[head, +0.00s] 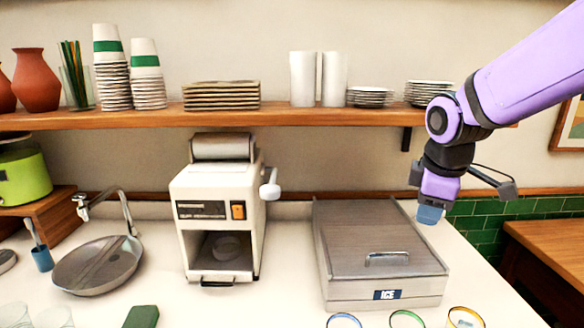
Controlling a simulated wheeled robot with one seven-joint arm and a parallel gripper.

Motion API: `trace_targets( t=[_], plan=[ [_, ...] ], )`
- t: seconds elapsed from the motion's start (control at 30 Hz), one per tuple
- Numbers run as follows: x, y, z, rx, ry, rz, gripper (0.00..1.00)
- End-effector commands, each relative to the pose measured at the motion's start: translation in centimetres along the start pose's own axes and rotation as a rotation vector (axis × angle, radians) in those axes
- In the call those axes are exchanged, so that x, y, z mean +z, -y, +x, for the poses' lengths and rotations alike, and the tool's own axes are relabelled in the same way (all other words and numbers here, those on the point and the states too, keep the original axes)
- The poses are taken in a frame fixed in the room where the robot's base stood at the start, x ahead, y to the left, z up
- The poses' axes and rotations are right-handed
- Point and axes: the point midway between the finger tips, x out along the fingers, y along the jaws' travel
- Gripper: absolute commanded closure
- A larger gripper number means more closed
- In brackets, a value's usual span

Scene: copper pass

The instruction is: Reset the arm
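My purple arm comes in from the upper right. My gripper (430,214) hangs at its end with its blue tip pointing down, above the right side of the counter. It is beside the upper right part of the ice box (343,274) and appears raised above it. Nothing shows hanging from the tip. Its fingers overlap from this side, so the gap between them is hidden.
The ice box has a shut lid with a handle (387,258). A white machine (218,225) and a round sink (98,266) stand left. A wooden shelf (225,117) with cups and plates runs behind. Glass rims (466,315) line the front.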

Motion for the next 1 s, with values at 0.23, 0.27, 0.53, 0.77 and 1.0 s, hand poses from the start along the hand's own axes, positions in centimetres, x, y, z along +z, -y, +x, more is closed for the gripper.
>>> trace_targets(
  t=[0.23, 0.27, 0.53, 0.77, 1.0],
  plan=[
    [4.4, 3.7, -5.4, 0.065, -0.04, 0.407, 0.62],
    [4.9, 4.2, -6.0, 0.07, -0.048, 0.457, 0.62],
    [9.2, 8.9, -9.4, 0.083, -0.138, 0.883, 0.62],
    [11.1, 11.2, -10.3, 0.066, -0.19, 1.087, 0.62],
    [11.3, 11.6, -10.4, 0.062, -0.196, 1.114, 0.62]
  ],
)
